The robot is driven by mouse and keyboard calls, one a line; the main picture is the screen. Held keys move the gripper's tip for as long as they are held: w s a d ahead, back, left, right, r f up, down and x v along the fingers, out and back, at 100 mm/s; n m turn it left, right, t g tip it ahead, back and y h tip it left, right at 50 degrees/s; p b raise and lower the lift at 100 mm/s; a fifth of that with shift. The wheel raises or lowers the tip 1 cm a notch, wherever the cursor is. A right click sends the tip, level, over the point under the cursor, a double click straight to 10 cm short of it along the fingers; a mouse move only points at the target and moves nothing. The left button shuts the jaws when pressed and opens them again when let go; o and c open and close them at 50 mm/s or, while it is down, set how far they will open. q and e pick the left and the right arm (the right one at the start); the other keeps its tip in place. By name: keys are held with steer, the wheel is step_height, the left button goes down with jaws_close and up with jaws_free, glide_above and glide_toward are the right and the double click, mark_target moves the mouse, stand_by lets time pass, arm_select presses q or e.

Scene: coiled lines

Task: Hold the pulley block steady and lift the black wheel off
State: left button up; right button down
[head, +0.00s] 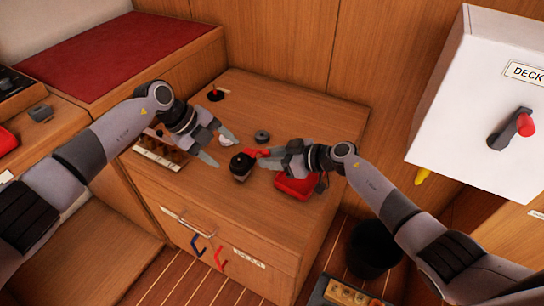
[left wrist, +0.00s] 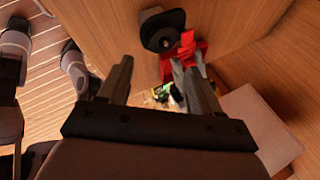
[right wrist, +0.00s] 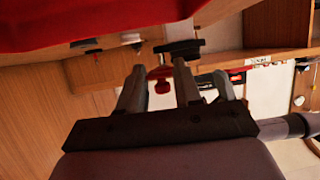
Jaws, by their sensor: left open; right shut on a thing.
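The pulley block shows as a red piece (head: 263,153) on the cabinet top; it also shows in the right wrist view (right wrist: 160,72). The black wheel (head: 241,168) is a dark round body at its left end, and appears in the right wrist view (right wrist: 180,48) and the left wrist view (left wrist: 162,30). I cannot tell how the wheel sits on the block. My right gripper (head: 270,158) is shut on the red block from the right, its fingertips close to the wheel. My left gripper (head: 220,150) is open and empty, left of the wheel and apart from it.
A red case (head: 296,186) lies under my right forearm. A small grey ring (head: 262,136) stands behind the wheel, and a red-topped pin (head: 215,93) is at the back left. A pale rack (head: 158,153) is at the left edge. A white deck box (head: 480,100) hangs at right.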

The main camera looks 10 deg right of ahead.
mark_target(238, 159)
arm_select(q)
steer(key=d+m+y, duration=0.1)
steer(key=m, duration=0.2)
steer(key=d+r+m+y, duration=0.1)
steer(key=m, duration=0.3)
steer(key=w+d+r+m+t+y, duration=0.1)
steer(key=m, duration=0.2)
steer(key=shift+r+m, duration=0.2)
steer(key=shift+m, duration=0.1)
steer(key=shift+w+d+f+m+t+y, duration=0.2)
steer(key=shift+f+m, duration=0.35)
steer(key=shift+f, duration=0.75)
steer(key=shift+s+f+m+t+y, duration=0.1)
steer(key=shift+f+m+y, duration=0.4)
steer(key=shift+f, duration=0.85)
steer(key=shift+w+d+f+m+t+y, duration=0.15)
steer(key=shift+f+m, duration=0.5)
steer(key=shift+f, duration=0.65)
steer(key=c, duration=0.8)
steer(key=shift+c, duration=0.3)
steer(key=shift+r, duration=0.15)
